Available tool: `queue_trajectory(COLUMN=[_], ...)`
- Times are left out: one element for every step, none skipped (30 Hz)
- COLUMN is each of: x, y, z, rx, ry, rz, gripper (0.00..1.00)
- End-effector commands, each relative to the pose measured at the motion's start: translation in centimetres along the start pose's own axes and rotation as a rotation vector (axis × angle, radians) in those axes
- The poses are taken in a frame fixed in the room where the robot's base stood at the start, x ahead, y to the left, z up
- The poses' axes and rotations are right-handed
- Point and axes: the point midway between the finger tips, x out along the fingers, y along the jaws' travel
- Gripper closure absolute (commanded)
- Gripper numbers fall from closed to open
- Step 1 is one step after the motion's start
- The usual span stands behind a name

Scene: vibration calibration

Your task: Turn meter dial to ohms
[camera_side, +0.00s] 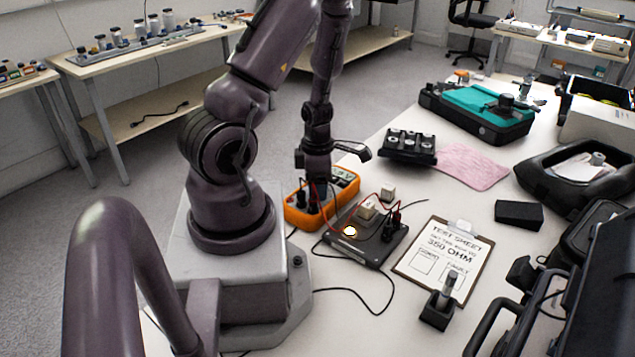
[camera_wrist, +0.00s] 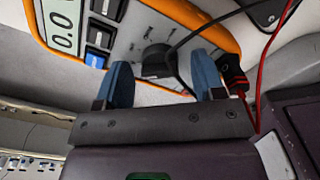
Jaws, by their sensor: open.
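The orange meter (camera_side: 296,217) lies on the white table beside my arm's base in the side view. In the wrist view the orange-edged meter (camera_wrist: 222,36) fills the upper middle, with a display and several buttons at its left. Its dark dial (camera_wrist: 156,60) shows just beyond and between my fingertips. I cannot read the dial's setting. My gripper (camera_wrist: 165,82) is open, with its two blue fingers apart on either side of the dial. I cannot tell if they touch it. In the side view my gripper (camera_side: 312,200) is over the meter and partly hides it.
Red and black leads (camera_wrist: 268,60) run near the right finger. A dark board (camera_side: 375,248) with a lit yellow lamp sits right of the meter. A clipboard (camera_side: 443,255) reading 350 OHM lies further right. A black block of knobs (camera_side: 408,146) stands behind.

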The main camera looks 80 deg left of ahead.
Motion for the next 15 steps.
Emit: queue_trajectory(x=[0.0, 0.0, -0.1, -0.2, -0.3, -0.6, -0.8, -1.2, -1.6, -2.1, -2.5, -3.2, -3.8, -4.4, -5.1], y=[0.0, 0.0, 0.0, 0.0, 0.0, 0.0, 0.0, 0.1, 0.0, 0.0, 0.0, 0.0, 0.0, 0.0, 0.0], z=[0.0, 0.0, 0.0, 0.0, 0.0, 0.0, 0.1, 0.1, 0.1, 0.1, 0.1, 0.1, 0.2, 0.2, 0.2], rx=[0.0, 0.0, 0.001, 0.001, 0.001, 0.001, 0.004, 0.004, 0.006, 0.005, 0.006, 0.007, 0.008, 0.007, 0.007], ry=[0.0, 0.0, 0.0, 0.0, 0.0, -0.001, -0.001, -0.001, -0.001, -0.002, -0.002, -0.002, -0.004, -0.003, -0.004], rz=[0.0, 0.0, 0.0, 0.001, 0.001, 0.002, 0.002, 0.004, 0.004, 0.003, 0.003, 0.004, 0.005, 0.005, 0.004], gripper=[0.37, 0.37, 0.37, 0.37, 0.37, 0.37, 0.37, 0.37, 0.37, 0.37, 0.37, 0.37, 0.37, 0.37, 0.37])
